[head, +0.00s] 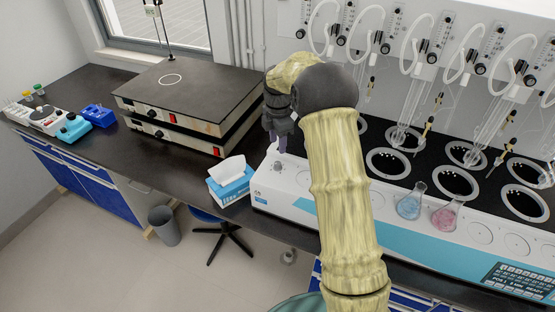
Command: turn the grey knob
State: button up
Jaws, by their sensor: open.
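The long white and blue multi distiller (300,199) stands on the bench at the right. A small grey knob (277,166) shows at the left end of its white front. My gripper (278,147) points down just above and behind the knob in the picture. Its fingers are open, and I see nothing between them. I cannot tell whether the fingertips touch the distiller. My arm hides part of the distiller's middle.
A blue tissue box (229,187) stands just left of the distiller. Two flasks (409,204) with blue and pink liquid stand on its front ledge. Glass tubes hang over its round wells. Two stacked hot plates (186,103) stand at the back left.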

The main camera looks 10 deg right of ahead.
aim_at(278, 163)
notch_tip(278, 163, down, 9)
jog(key=shift+p, duration=0.75)
grip_shut()
